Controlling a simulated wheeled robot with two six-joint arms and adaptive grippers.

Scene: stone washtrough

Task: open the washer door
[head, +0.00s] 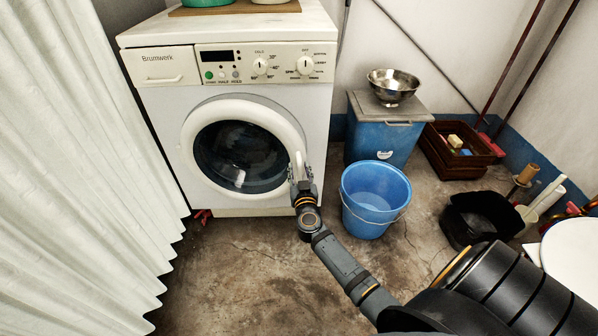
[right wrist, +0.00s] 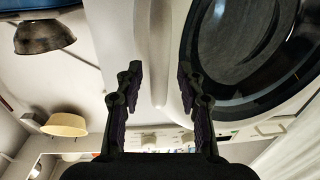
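The white washer (head: 160,105) stands at the back, its front facing me. Its round door (head: 205,125) has a thick white ring and dark glass, and looks shut. The door also shows in the right wrist view (right wrist: 245,50), at upper right. A pale handle (head: 299,163) sits at the door's right edge. My right gripper (head: 303,180) is at this edge, just below the handle's top. In the right wrist view its fingers (right wrist: 160,85) are spread apart, with white washer surface behind the gap. I cannot tell whether they touch the handle. My left gripper is not in view.
A blue bucket (head: 372,200) stands just right of my right gripper. Behind it is a blue bin (head: 385,140) with a metal bowl (head: 394,84). A white curtain (head: 75,150) hangs at left. A black tub (head: 470,225) stands at right.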

